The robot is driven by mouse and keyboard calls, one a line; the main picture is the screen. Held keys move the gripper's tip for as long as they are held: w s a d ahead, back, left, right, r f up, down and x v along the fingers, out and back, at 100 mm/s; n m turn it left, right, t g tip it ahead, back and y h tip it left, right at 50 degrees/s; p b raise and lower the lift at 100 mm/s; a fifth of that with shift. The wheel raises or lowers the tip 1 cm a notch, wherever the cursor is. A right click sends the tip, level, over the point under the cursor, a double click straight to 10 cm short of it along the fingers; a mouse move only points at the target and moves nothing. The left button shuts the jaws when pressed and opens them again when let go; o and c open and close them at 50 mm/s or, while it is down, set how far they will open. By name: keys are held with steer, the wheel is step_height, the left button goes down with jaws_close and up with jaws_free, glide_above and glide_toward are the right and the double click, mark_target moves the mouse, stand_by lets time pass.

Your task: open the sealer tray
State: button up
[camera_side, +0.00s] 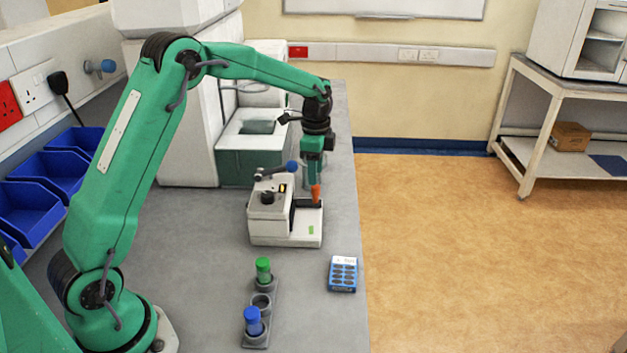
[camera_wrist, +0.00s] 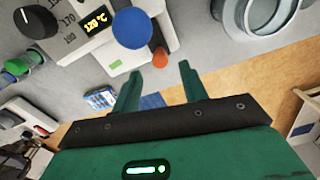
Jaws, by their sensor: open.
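The sealer (camera_side: 262,228) is a pale box with a dark dial and a lever ending in a blue ball (camera_side: 292,166). In the wrist view, the sealer (camera_wrist: 75,45) shows its lit display, and the blue ball (camera_wrist: 132,28) covers part of its front. An orange knob (camera_side: 315,193) stands at the sealer's right part; it also shows in the wrist view (camera_wrist: 160,58). My gripper (camera_side: 314,180) points down just above the orange knob. In the wrist view my gripper (camera_wrist: 160,74) is open, the orange knob beyond and between its fingertips. I cannot tell the tray's outline or position.
A grey rack (camera_side: 262,300) holds a green-capped vial (camera_side: 263,270) and a blue-capped vial (camera_side: 253,321). A blue blister pack (camera_side: 343,274) lies near the bench's right edge. A large white machine (camera_side: 250,150) stands behind the sealer. Bare bench lies left of the sealer.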

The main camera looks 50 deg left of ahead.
steer(key=shift+f, duration=2.05)
jaws_close()
